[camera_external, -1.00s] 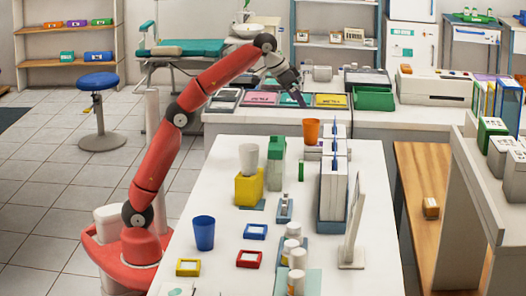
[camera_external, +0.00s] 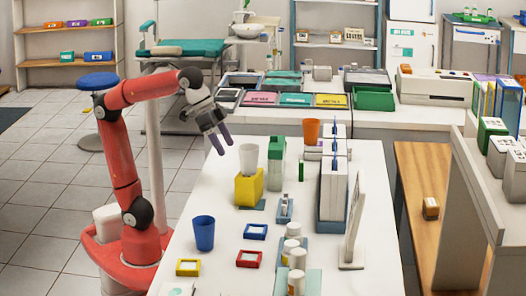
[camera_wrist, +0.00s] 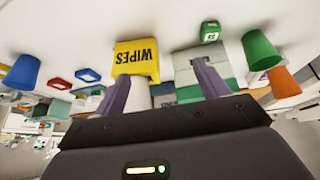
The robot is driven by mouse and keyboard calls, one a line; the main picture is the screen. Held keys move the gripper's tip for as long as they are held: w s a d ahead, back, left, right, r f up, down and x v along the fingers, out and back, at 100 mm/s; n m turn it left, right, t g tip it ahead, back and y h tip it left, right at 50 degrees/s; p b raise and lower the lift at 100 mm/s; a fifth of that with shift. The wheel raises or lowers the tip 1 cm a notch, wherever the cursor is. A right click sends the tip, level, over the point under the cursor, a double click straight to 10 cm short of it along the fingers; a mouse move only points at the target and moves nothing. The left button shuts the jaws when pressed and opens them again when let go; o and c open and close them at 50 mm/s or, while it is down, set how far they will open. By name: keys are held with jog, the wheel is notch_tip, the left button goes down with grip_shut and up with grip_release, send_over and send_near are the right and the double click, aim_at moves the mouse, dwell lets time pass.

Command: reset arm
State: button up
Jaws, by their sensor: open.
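My gripper (camera_external: 219,143) is open and empty, held in the air above the left back part of the white table (camera_external: 225,262). Its two purple-grey fingers point down. In the wrist view my gripper (camera_wrist: 165,90) shows both fingers apart. The yellow wipes box (camera_wrist: 137,58) and a grey and green box (camera_wrist: 203,68) lie beyond the fingers, apart from them as far as I can tell.
On the table stand the yellow box (camera_external: 249,188) with a white cup (camera_external: 248,158), a blue cup (camera_external: 204,233), an orange cup (camera_external: 311,132), a green-topped box (camera_external: 276,163) and upright white holders (camera_external: 332,195). A back counter (camera_external: 390,118) holds trays. Air above the table's left side is free.

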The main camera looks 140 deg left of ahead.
jog(key=s+d+f+m+h, duration=0.1)
jog(key=s+d+f+m, duration=0.3)
jog(key=d+f, duration=0.3)
jog(key=s+d+f+m+h, duration=0.2)
jog(key=d+f, duration=0.6)
jog(key=f, duration=0.6)
jog(key=s+m, duration=0.1)
jog(key=s, duration=0.1)
jog(key=shift+s+f+m+t, duration=0.3)
jog(key=shift+s+m+t, duration=0.1)
